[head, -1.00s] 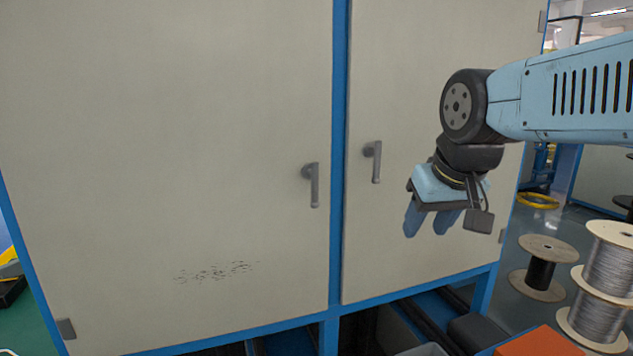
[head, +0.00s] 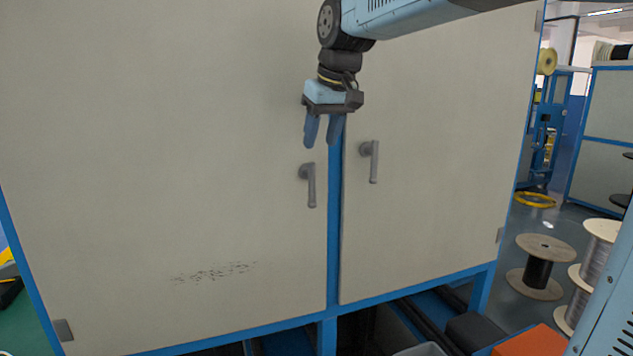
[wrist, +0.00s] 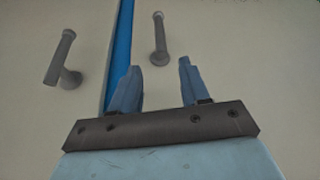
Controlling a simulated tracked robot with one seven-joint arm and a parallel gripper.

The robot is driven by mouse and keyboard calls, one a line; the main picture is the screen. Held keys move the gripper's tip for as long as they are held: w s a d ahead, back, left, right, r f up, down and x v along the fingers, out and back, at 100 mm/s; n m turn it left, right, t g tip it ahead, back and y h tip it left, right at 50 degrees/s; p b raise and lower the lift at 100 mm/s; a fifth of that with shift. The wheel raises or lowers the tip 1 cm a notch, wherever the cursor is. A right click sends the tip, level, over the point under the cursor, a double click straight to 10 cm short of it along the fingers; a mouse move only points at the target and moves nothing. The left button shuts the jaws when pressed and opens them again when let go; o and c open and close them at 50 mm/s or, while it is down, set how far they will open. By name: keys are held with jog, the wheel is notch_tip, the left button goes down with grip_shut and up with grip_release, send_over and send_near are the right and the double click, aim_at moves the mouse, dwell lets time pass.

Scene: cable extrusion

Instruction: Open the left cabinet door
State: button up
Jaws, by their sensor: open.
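The left cabinet door (head: 180,130) is a large grey-beige panel, closed flush in a blue frame. Its grey lever handle (head: 312,186) hangs vertically near the door's right edge. The right door (head: 440,190) is also closed, with a matching handle (head: 370,162). My gripper (head: 321,146) is open and empty in the head view, fingers pointing down, just above the left handle and apart from it in the picture. In the wrist view my gripper (wrist: 158,82) shows two blue fingers spread apart, with one handle (wrist: 160,40) ahead between them and another handle (wrist: 62,60) to the left.
A blue centre post (head: 335,235) divides the doors. Wooden cable spools (head: 540,265) stand on the floor at the right. An orange box (head: 530,342) and a grey bin (head: 420,350) sit low in front. Hinges show at the doors' outer edges.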

aim_at(313, 173)
jog(key=x, duration=1.2)
jog(key=shift+f, duration=0.1)
grip_shut()
